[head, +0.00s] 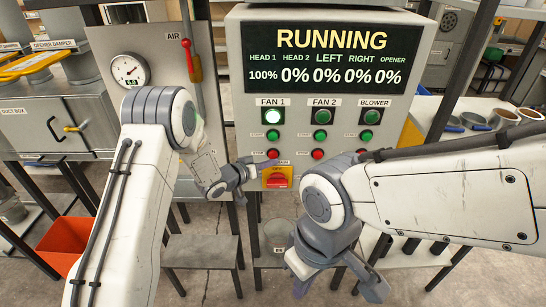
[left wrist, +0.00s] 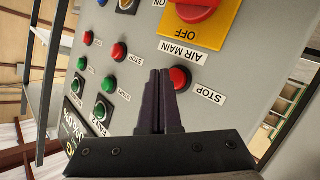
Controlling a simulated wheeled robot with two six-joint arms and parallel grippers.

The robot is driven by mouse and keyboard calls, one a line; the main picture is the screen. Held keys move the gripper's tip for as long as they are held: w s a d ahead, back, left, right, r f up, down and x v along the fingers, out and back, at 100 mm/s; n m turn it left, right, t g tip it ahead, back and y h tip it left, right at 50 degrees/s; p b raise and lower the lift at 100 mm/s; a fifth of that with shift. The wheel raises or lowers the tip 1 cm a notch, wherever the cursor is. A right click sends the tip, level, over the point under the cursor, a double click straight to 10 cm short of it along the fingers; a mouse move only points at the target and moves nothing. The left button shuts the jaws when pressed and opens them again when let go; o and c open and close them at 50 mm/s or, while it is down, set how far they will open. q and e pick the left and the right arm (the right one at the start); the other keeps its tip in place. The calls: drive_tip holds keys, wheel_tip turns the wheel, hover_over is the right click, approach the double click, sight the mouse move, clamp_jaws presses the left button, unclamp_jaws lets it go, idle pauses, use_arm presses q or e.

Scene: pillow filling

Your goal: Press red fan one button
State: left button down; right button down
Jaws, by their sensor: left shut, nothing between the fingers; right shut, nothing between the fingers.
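The red fan one stop button (head: 272,153) is on the grey control panel (head: 235,110), below the lit FAN 1 lamp and a green start button (head: 273,135). In the left wrist view, the red button (left wrist: 180,77) sits beside a STOP label, close to AIR MAIN. My left gripper (head: 270,163) is shut and empty, its fingertips right beside that button. Whether they touch it I cannot tell. My right gripper (head: 335,283) is shut and empty, low in front of the panel.
The display (head: 320,57) reads RUNNING, with HEAD 1 at 100% and the others at 0%. A red AIR MAIN switch (head: 277,181) on a yellow plate is just below the button. FAN 2 and BLOWER buttons are to the right. An orange bin (head: 62,245) stands at left.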

use_arm(q)
drive_tip(key=shift+w, duration=0.1)
idle(0.7)
drive_tip(key=shift+w, duration=0.3)
drive_tip(key=shift+w, duration=0.55)
idle(0.8)
drive_tip(key=shift+s, duration=0.95)
drive_tip(key=shift+s, duration=0.1)
drive_tip(key=s, duration=0.4)
drive_tip(key=shift+s+b, duration=0.3)
drive_tip(key=shift+s, duration=0.1)
idle(0.4)
